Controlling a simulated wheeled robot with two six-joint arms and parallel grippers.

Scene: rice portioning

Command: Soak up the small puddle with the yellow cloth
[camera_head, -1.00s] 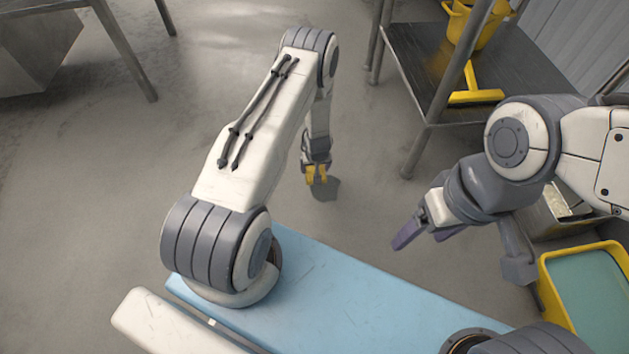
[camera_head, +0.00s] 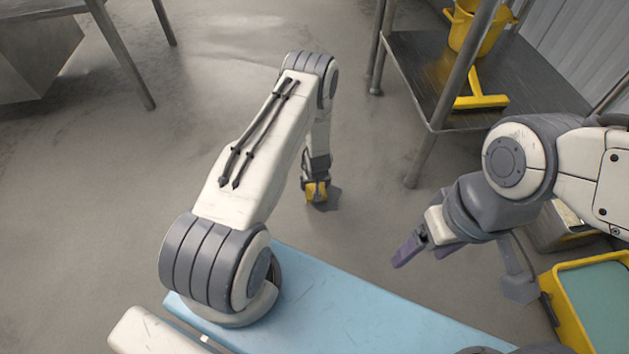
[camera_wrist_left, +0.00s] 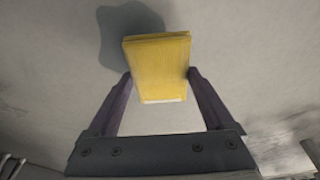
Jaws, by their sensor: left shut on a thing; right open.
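The yellow cloth (camera_head: 316,194) is a folded pad held between the fingers of my left gripper (camera_head: 317,184), low over the floor. In the left wrist view the cloth (camera_wrist_left: 157,62) sits between the two dark fingers of the left gripper (camera_wrist_left: 160,78). The small puddle (camera_wrist_left: 118,28) is a dark, smooth-edged patch behind the cloth, partly hidden by it. It also shows as a dark patch beside the gripper in the head view (camera_head: 333,198). Whether cloth and puddle touch, I cannot tell. My right gripper (camera_head: 425,250) is open and empty, above the floor at right.
A metal shelf (camera_head: 440,60) at the upper right bears a yellow bucket (camera_head: 470,30) and a yellow squeegee (camera_head: 482,102). A yellow-rimmed bin (camera_head: 562,300) stands at lower right. A steel table leg (camera_head: 130,65) is at upper left. The middle floor is clear.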

